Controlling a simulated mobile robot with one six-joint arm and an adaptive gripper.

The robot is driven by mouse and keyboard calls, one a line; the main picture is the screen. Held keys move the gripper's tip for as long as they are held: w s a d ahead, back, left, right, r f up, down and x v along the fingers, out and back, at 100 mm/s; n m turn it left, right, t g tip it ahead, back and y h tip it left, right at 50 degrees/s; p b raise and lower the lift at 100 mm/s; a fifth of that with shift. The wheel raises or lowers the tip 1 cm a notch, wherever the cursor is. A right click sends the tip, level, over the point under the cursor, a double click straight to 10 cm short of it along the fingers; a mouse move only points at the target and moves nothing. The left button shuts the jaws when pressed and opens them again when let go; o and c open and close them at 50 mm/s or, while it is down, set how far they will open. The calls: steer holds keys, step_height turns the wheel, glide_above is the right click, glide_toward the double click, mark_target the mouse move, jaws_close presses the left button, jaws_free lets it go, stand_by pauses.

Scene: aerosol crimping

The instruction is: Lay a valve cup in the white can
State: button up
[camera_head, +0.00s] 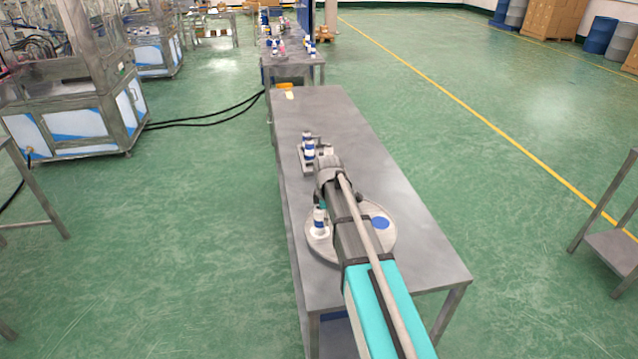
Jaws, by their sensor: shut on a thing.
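A white can with a blue band (319,216) stands upright near the left edge of a round grey plate (345,257) on the metal table. My arm comes in from the bottom of the picture and reaches over the plate. My gripper (321,203) is only partly in view, beside my dark forearm and just above the can in the picture. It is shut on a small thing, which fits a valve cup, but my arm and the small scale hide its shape. I cannot tell whether it touches the can.
A rack (304,160) with several small white and blue items stands farther up the table, just beyond my wrist. A flat blue disc (380,223) lies on the plate's right side. The table's right side and far half (330,108) are mostly clear.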

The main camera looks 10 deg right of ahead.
steer(key=w+r+p, duration=0.1)
steer(key=w+r, duration=0.1)
steer(key=w+r+p, duration=0.1)
steer(key=w+p, duration=0.1)
steer(key=w, duration=0.1)
steer(key=w+r+p, duration=0.1)
steer(key=w+r, duration=0.1)
steer(key=w, duration=0.1)
steer(key=shift+w+a+r+p, duration=0.15)
steer(key=shift+a+r+p, duration=0.2)
steer(key=shift+p, duration=0.05)
steer(key=shift+f, duration=0.15)
steer(key=b, duration=0.6)
glide_above(320, 220)
steer(key=w, duration=0.2)
steer(key=shift+w+d+f, duration=0.1)
steer(key=shift+f, duration=1.3)
steer(key=shift+d+f, duration=0.1)
steer(key=shift+f, duration=1.25)
steer(key=o, duration=0.8)
steer(key=shift+c, duration=0.2)
steer(key=o, duration=0.3)
